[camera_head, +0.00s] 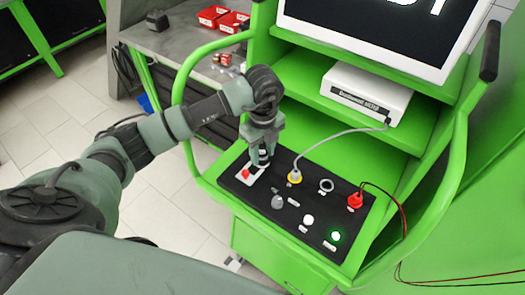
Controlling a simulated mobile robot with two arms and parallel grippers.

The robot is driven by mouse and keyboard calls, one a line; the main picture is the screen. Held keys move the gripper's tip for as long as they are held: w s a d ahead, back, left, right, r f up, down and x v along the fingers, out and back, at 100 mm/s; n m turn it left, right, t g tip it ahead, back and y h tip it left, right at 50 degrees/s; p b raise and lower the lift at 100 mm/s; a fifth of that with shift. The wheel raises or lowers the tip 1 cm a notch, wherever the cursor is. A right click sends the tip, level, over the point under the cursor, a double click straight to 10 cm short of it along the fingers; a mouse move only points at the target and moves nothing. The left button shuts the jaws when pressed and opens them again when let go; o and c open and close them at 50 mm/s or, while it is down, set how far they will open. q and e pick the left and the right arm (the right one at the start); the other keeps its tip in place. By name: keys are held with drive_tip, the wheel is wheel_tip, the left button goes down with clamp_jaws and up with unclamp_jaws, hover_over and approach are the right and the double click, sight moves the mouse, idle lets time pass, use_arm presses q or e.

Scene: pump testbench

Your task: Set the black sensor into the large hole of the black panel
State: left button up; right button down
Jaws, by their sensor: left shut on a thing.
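My left gripper (263,153) reaches in over the far-left corner of the black panel (272,222) and points down. It is shut on a small dark piece with a light band, which appears to be the black sensor (263,157). The fingers hide most of it. I cannot tell whether its lower end touches the panel. A light ring (326,185), which may be the rim of a hole, shows on the panel's far right half. My right gripper is not in view.
A white box (365,92) stands on the green shelf behind.

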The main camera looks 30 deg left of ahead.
use_arm(q)
drive_tip(key=shift+f, duration=0.2)
drive_tip(key=o, duration=1.6)
drive_tip(key=shift+r, duration=0.1)
drive_tip(key=shift+r+p, duration=2.7)
drive_tip(key=shift+r, duration=1.25)
